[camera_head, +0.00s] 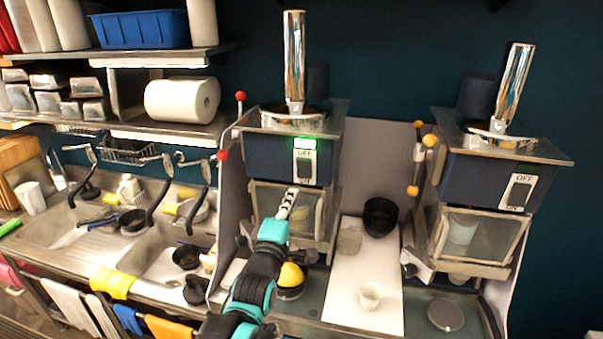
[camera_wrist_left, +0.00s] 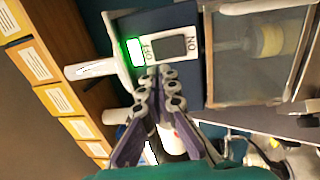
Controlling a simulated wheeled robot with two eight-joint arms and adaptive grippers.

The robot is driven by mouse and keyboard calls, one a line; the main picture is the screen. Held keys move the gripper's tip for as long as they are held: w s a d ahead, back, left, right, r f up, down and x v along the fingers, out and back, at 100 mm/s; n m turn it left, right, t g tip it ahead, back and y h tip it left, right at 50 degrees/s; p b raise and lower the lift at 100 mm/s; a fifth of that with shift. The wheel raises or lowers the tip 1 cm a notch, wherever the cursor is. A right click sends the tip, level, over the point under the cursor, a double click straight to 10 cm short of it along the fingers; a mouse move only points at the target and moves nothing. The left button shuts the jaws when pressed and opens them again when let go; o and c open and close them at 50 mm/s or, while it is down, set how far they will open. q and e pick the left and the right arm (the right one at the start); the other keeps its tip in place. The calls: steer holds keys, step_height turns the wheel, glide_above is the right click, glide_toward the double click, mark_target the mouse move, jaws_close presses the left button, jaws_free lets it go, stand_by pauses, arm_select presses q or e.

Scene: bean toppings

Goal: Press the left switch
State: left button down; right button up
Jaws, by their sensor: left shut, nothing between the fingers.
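The left switch (camera_head: 305,164) is a dark rocker on a white plate on the front of the left blue machine, with a lit green light (camera_head: 305,143) above it. In the left wrist view the switch (camera_wrist_left: 168,47) lies just beyond my fingertips, with the green light (camera_wrist_left: 135,51) beside its OFF end. My left gripper (camera_head: 292,191) is shut and empty, its tips just below the switch plate in the head view. It also shows in the left wrist view (camera_wrist_left: 157,72). I cannot tell whether the tips touch the plate. My right gripper is not in view.
The right machine has its own switch (camera_head: 517,192), with no lit light visible. Below the left switch is a clear-fronted compartment (camera_head: 270,203). A white board (camera_head: 362,285) with a small cup (camera_head: 370,296) and a black bowl (camera_head: 381,217) lies between the machines. Red-knobbed levers (camera_head: 222,155) stand left.

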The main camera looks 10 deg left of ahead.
mark_target(304, 166)
arm_select(q)
steer(key=w, duration=0.3)
steer(key=w+r, duration=0.1)
steer(key=w, duration=0.3)
steer(key=w+p, duration=0.1)
steer(key=w, duration=0.2)
steer(key=shift+w+r, duration=0.15)
steer(key=shift+w+r+p, duration=0.15)
steer(key=shift+r+p, duration=0.1)
steer(key=shift+p, duration=0.15)
steer(key=shift+w+g, duration=0.15)
steer(key=shift+g, duration=0.25)
steer(key=shift+f, duration=0.1)
